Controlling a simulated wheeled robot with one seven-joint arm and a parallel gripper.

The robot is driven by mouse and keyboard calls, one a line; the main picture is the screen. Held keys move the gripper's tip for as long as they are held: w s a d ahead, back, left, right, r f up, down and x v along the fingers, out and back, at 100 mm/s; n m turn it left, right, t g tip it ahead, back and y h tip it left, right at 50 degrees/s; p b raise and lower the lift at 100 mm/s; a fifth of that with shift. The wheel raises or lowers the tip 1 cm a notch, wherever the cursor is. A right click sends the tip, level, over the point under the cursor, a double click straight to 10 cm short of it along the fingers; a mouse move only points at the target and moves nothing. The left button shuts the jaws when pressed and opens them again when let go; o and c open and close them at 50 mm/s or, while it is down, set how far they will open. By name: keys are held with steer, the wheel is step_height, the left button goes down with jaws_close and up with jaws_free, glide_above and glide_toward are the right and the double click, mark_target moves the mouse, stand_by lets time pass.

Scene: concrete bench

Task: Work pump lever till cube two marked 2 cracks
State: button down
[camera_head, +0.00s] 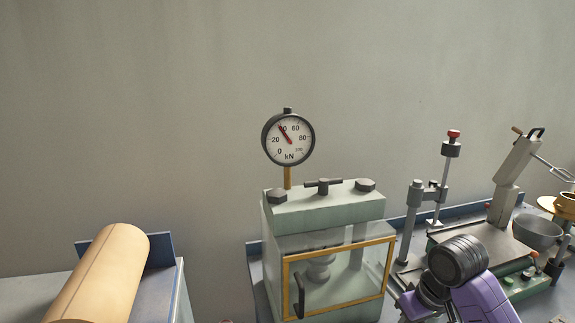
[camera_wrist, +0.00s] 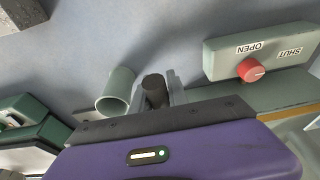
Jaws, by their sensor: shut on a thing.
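My gripper (camera_wrist: 154,92) is shut on a dark cylindrical grip, which I take for the pump lever (camera_wrist: 153,84), in the wrist view. A pale green tube (camera_wrist: 117,90) stands beside it. The green press (camera_head: 325,210) stands in the middle of the head view, with a yellow-framed clear guard (camera_head: 340,254) across its front. Its round gauge (camera_head: 288,139) has a red needle near 40 kN. A red knob (camera_wrist: 251,70) sits on a block labelled OPEN and SHUT. I cannot make out cube two or its mark; the lower chamber is out of frame.
A tan cylinder (camera_head: 103,272) lies on a bench at the left. At the right stand a post with a red-topped rod (camera_head: 450,150), a grey lever device (camera_head: 514,175) and a grey bowl (camera_head: 538,232). The grey wall behind is bare.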

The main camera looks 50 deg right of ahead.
steer(key=r+p, duration=0.4)
steer(key=shift+w+d+r+p, duration=0.2)
steer(key=shift+w+r+p, duration=0.05)
steer(key=shift+w+p, duration=0.15)
steer(key=r+p, duration=0.1)
steer(key=w+r+p, duration=0.1)
steer(key=r+p, duration=0.2)
steer(key=shift+w+d+r, duration=0.15)
steer(key=shift+d, duration=0.25)
